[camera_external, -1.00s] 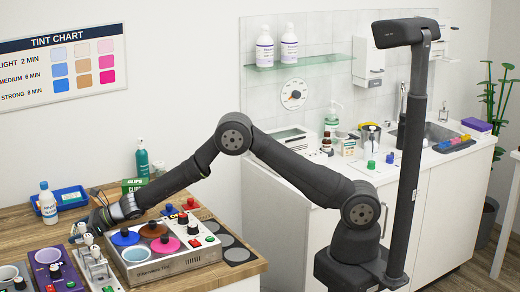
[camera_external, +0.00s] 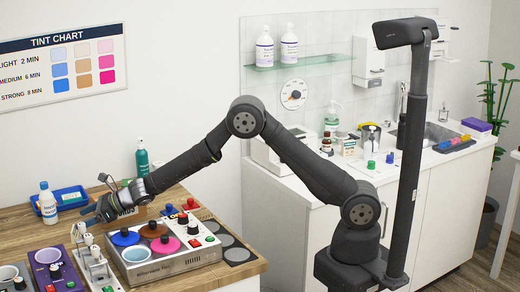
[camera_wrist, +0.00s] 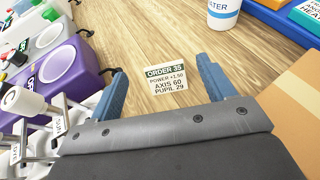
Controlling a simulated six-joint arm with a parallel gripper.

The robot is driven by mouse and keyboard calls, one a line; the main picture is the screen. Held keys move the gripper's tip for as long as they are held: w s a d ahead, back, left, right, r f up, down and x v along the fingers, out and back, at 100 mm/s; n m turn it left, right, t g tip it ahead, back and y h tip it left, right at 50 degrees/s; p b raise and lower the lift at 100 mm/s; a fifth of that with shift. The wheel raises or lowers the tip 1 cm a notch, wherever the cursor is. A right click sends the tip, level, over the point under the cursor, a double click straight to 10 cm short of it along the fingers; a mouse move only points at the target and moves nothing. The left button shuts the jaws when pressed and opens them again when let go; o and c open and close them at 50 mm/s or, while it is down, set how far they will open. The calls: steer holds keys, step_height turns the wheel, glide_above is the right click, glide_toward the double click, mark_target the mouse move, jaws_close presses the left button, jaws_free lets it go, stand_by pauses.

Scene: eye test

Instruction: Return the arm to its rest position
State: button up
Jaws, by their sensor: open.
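A small printed order card (camera_wrist: 165,79) lies on the counter, seen past the gap between the fingers. My arm is bent at a raised elbow and reaches left from its base by the white cabinet.
The tinting unit (camera_external: 170,264) with coloured lids stands right of my gripper. A purple device (camera_external: 58,264) is at front left. A blue tray (camera_external: 70,196) and a white bottle (camera_external: 47,205) stand behind. A green bottle (camera_external: 142,160) is near my forearm. A cardboard box (camera_wrist: 292,105) is close right.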

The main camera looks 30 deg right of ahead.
step_height(320, 180, down, 4)
steer(key=shift+r, duration=0.25)
steer(key=x, duration=0.4)
steer(key=shift+w+a+f, duration=0.1)
steer(key=shift+a+f, duration=0.1)
steer(key=shift+a, duration=0.15)
steer(key=shift+w+a+r, duration=0.1)
steer(key=shift+a+r, duration=0.05)
steer(key=shift+r, duration=0.15)
step_height(320, 180, up, 14)
steer(key=w+d, duration=0.7)
steer(key=d, duration=0.1)
steer(key=shift+w+m+t+h, duration=0.3)
steer(key=shift+m, duration=0.1)
steer(key=shift+s+a, duration=0.1)
steer(key=shift+a, duration=0.05)
glide_above(75, 231)
steer(key=f, duration=0.1)
steer(key=shift+f+n+g, duration=0.4)
steer(key=shift+f, duration=1.3)
